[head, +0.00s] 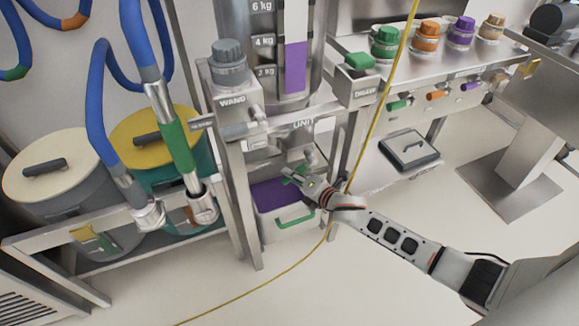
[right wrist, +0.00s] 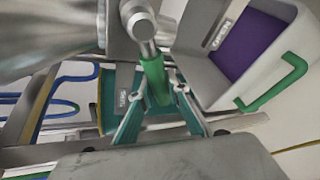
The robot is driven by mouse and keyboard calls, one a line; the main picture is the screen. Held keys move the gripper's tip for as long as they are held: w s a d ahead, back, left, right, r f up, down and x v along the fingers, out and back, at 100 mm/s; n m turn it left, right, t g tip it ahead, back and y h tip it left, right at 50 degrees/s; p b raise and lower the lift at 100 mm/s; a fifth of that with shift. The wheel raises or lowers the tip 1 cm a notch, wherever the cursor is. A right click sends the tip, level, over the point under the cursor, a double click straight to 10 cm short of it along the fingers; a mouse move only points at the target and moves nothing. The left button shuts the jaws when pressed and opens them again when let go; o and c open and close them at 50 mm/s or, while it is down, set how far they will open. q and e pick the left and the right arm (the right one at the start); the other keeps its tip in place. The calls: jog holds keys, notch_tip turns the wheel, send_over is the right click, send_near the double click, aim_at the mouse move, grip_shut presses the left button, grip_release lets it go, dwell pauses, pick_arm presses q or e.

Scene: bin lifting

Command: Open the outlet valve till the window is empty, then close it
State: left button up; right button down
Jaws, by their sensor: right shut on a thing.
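The outlet valve's green handle (right wrist: 155,82) sits below a metal pipe in the right wrist view. My right gripper (right wrist: 160,105) has its teal fingers shut on this handle. In the head view my right gripper (head: 300,178) reaches the valve from the right, below the hopper; it partly hides the handle. The level window (head: 295,68) holds purple material up to about the 4 kg mark. Below stands a pale bin (head: 277,231) with a green handle and purple inside; its purple interior (right wrist: 250,45) also shows in the right wrist view. My left gripper is in no view.
A yellow cable (head: 374,120) hangs in front of the unit and runs across the floor. Grey (head: 228,58) and green (head: 358,62) knobs flank the window. Lidded drums (head: 55,170) and blue hoses stand at left. A bench (head: 455,65) with coloured caps is at right.

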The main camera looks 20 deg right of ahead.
jog(key=shift+w+d+f+n+h+p, duration=0.1)
jog(key=shift+d+f+n+h+p, duration=0.25)
jog(key=shift+d+n+h, duration=0.2)
jog(key=shift+d+f+n, duration=0.15)
jog(key=shift+f+n, duration=0.2)
pick_arm(q)
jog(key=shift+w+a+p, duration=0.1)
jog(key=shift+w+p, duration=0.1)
jog(key=shift+p, duration=0.45)
pick_arm(e)
jog(key=d+f+n+h, duration=0.3)
jog(key=d+n+h, duration=0.2)
jog(key=d+n, duration=0.1)
jog(key=shift+d, duration=0.2)
jog(key=c, duration=1.9)
grip_release()
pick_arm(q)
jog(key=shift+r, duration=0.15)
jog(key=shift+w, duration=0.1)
pick_arm(e)
jog(key=shift+a, duration=0.1)
